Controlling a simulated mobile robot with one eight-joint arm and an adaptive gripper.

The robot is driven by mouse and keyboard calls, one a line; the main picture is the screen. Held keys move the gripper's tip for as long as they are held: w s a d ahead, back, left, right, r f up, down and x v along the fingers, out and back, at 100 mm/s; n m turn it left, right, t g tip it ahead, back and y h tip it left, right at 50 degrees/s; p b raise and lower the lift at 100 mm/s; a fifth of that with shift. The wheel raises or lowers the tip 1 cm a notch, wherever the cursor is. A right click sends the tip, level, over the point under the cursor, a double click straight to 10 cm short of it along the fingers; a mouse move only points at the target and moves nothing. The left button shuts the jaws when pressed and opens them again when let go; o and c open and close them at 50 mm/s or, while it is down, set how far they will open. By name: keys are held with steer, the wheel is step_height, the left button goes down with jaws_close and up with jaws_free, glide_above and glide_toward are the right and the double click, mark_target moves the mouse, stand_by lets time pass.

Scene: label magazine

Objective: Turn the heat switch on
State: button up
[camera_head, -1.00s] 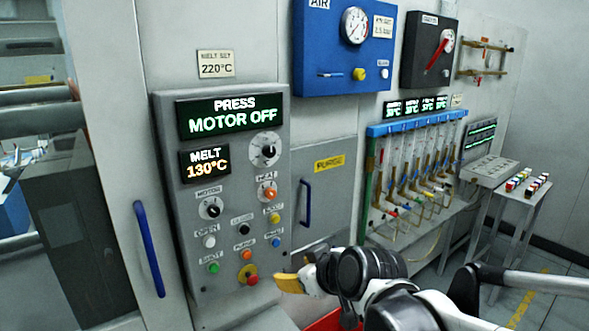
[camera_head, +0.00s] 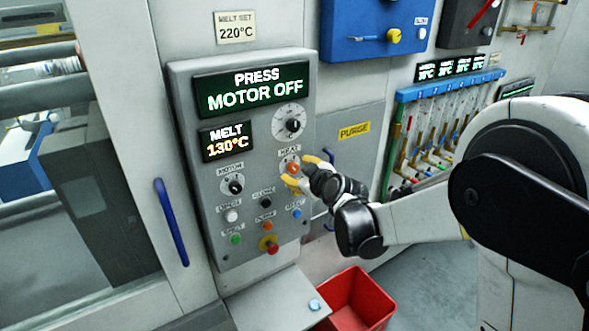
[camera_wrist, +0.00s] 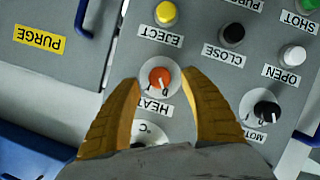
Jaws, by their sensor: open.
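The heat switch is an orange rotary knob (camera_head: 290,168) on the grey control panel (camera_head: 215,208), under a HEAT label. In the wrist view the orange knob (camera_wrist: 159,78) shows upside down, between and just beyond the fingertips. A white pointer mark shows on it, but its setting is hard to read. My gripper (camera_head: 307,170) has yellow fingers, open on either side of the knob; in the wrist view the gripper (camera_wrist: 160,85) holds nothing. Whether the fingers touch the knob cannot be told. The display (camera_head: 252,90) reads "PRESS MOTOR OFF"; the melt display (camera_head: 228,140) reads 130°C.
The black motor knob (camera_wrist: 266,108) is close to one finger. The yellow eject button (camera_wrist: 165,13) and black close button (camera_wrist: 232,34) are nearby. A red bin (camera_head: 360,300) stands below the panel.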

steer(key=shift+x, duration=1.3)
jaws_close()
